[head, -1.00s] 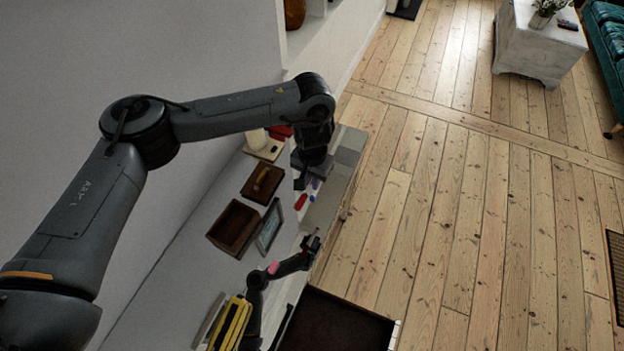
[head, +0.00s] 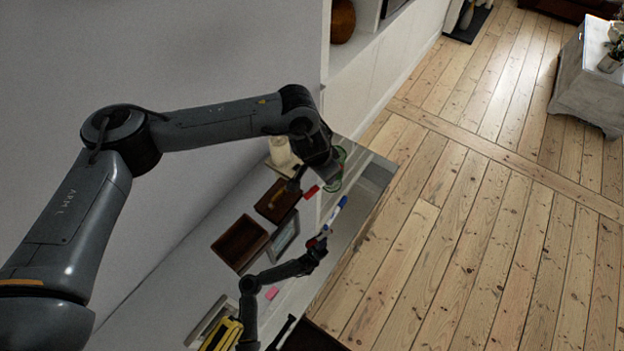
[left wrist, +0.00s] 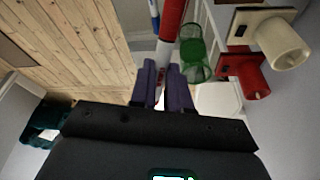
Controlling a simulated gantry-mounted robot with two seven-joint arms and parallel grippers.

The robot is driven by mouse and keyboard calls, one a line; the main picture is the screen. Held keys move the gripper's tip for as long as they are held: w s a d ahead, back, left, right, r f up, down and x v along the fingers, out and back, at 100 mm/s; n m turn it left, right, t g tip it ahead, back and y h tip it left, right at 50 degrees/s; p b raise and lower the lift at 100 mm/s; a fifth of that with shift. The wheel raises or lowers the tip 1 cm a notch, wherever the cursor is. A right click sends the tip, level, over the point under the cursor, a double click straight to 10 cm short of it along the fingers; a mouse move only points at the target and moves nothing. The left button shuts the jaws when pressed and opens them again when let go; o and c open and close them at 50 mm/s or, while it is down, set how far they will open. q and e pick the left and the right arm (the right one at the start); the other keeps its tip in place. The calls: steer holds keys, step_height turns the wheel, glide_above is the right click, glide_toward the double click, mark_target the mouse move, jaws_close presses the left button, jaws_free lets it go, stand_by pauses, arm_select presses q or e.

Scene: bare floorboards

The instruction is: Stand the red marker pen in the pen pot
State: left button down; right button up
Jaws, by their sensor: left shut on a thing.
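In the left wrist view, my left gripper (left wrist: 163,85) is shut on the red marker pen (left wrist: 172,18). Its red body sticks out beyond the fingertips, with a white part near them. The green mesh pen pot (left wrist: 195,52) is just right of the marker; I cannot tell whether they touch. In the head view my left wrist partly hides the green pot (head: 344,153). A short red piece (head: 312,191) shows below the wrist; I cannot tell whether it is the marker. My right gripper (head: 317,243) is by a blue-and-white pen (head: 338,207); whether it grips it is unclear.
A red desk object (left wrist: 241,75) and a cream cylinder (left wrist: 278,42) stand beyond the pot. An open wooden box (head: 240,243), a frame (head: 284,236), a pink block (head: 272,293) and a yellow object (head: 222,335) lie along the desk by the wall. Bare floorboards lie right.

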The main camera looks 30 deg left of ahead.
arm_select(q)
steer(key=w+d+r+m+t+h+b, duration=0.2)
steer(key=w+d+r+m+h, duration=0.3)
steer(key=w+d+r, duration=0.75)
steer(key=w+r+n+t+b, duration=0.2)
steer(key=w+r+t, duration=0.15)
steer(key=r, duration=0.35)
steer(key=w+a+f+n+t+y+b, duration=0.1)
steer(key=a+f+n+t+y+b, duration=0.15)
steer(key=a, duration=0.45)
steer(key=w+a+f+n+t+y+b, duration=0.1)
steer(key=a+f+n+t, duration=0.15)
steer(key=a, duration=0.35)
steer(key=s+a+f+t+b, duration=0.1)
steer(key=f+b, duration=0.4)
steer(key=f, duration=0.8)
steer(key=s+a+f+n+t+b, duration=0.1)
steer(key=a+f+t+b, duration=0.2)
steer(key=f, duration=1)
steer(key=shift+s+b, duration=0.3)
steer(key=shift+b, duration=1.1)
steer(key=shift+a, duration=0.1)
